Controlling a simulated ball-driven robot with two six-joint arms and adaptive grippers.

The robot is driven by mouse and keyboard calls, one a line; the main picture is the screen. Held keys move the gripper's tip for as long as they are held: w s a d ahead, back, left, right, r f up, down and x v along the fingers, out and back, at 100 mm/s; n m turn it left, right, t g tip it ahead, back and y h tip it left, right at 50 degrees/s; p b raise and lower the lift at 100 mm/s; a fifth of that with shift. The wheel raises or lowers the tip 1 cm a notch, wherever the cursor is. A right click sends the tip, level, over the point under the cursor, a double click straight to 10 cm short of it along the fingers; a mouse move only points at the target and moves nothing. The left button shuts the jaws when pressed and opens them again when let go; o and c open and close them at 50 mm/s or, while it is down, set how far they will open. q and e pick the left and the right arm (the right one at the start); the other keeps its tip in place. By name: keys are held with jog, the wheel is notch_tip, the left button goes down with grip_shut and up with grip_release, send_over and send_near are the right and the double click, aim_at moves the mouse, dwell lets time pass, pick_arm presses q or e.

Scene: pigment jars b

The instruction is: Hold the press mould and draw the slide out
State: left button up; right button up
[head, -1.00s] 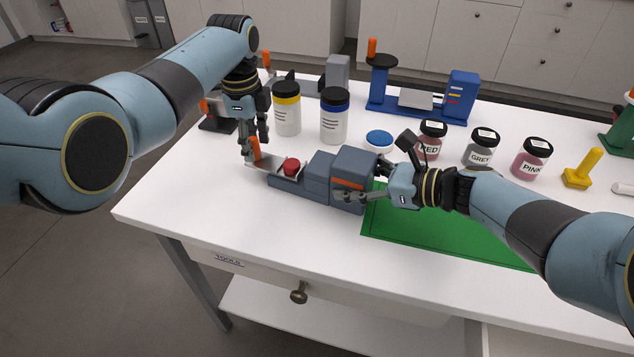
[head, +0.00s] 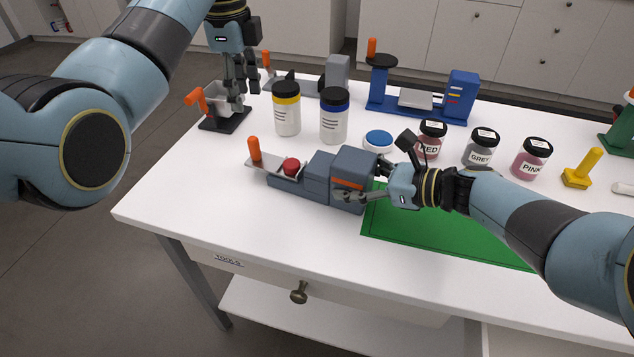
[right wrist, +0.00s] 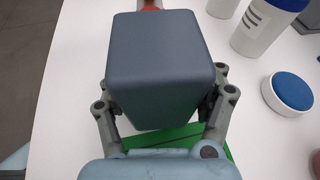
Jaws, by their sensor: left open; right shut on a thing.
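The press mould (head: 322,172) is a blue-grey block with an orange stripe, near the table's front edge. Its grey slide (head: 262,162) sticks out at the left end, with an upright orange handle (head: 254,148) and a red round piece (head: 291,166) at its inner end. My right gripper (head: 366,194) is shut on the mould's right end; the right wrist view shows its fingers on both sides of the block (right wrist: 157,65). My left gripper (head: 238,98) is open and empty, up and behind the slide's handle, apart from it.
A black-based device with an orange handle (head: 194,97) stands near the left gripper. Yellow-banded (head: 287,115) and blue-banded (head: 334,122) jars stand behind the mould. A green mat (head: 440,222) lies to the right. Pigment jars (head: 480,147) and a blue press (head: 420,100) stand farther back.

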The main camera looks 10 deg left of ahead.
jog(key=shift+s+d+f, duration=0.15)
jog(key=shift+s+f, duration=0.05)
jog(key=shift+f, duration=0.25)
jog(key=o, duration=1.6)
jog(key=shift+w, duration=0.2)
jog(key=shift+o, duration=0.3)
jog(key=shift+r, duration=0.25)
jog(key=v, duration=1.1)
jog(key=shift+s+d+r, duration=0.15)
jog(key=shift+d, duration=0.2)
